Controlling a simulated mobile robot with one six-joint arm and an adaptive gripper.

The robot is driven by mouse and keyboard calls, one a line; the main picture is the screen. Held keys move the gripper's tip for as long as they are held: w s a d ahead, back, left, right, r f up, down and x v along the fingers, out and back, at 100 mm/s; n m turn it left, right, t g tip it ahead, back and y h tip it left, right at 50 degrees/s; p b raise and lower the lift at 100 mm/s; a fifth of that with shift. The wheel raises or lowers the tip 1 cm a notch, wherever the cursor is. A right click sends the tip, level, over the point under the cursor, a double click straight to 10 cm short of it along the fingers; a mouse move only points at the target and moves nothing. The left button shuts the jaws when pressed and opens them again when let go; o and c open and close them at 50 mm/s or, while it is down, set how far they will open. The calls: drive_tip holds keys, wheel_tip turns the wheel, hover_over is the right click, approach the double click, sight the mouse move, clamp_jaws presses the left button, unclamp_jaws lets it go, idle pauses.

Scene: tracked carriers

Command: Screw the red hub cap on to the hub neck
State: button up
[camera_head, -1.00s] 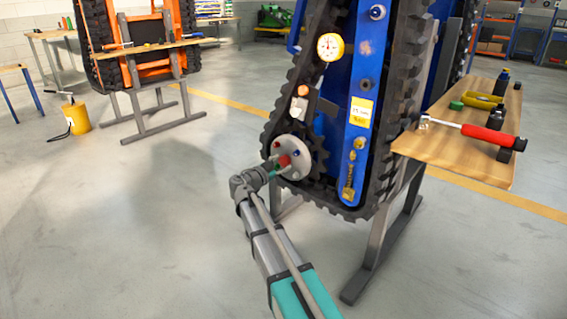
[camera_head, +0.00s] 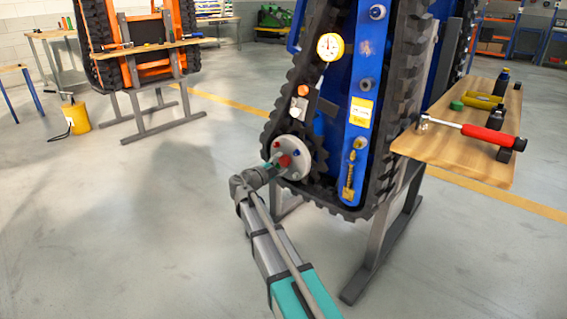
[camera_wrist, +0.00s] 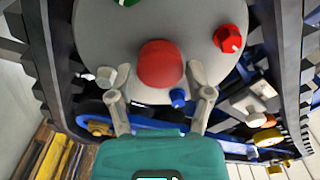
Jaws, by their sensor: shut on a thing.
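The red hub cap (camera_wrist: 160,63) is a rounded red knob in front of the grey hub disc (camera_wrist: 90,30) in the wrist view. My gripper (camera_wrist: 158,74) is shut on it, one grey finger on each side. In the head view the cap (camera_head: 284,161) shows at the middle of the hub disc (camera_head: 298,171), with my gripper (camera_head: 272,167) reaching it from the lower left. The hub neck is hidden behind the cap. I cannot tell how far the cap sits on it.
A smaller red fitting (camera_wrist: 228,38) and a blue one (camera_wrist: 178,97) stand on the disc close to the fingers. The black track (camera_head: 345,208) runs around the hub. A wooden shelf (camera_head: 440,155) with a red-handled tool (camera_head: 488,135) is at right.

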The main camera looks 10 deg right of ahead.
drive_tip(key=shift+m, duration=0.9)
drive_tip(key=o, duration=1)
drive_tip(key=n, duration=0.3)
drive_tip(key=shift+n, duration=0.4)
drive_tip(key=n, duration=0.3)
drive_tip(key=shift+n, duration=1.5)
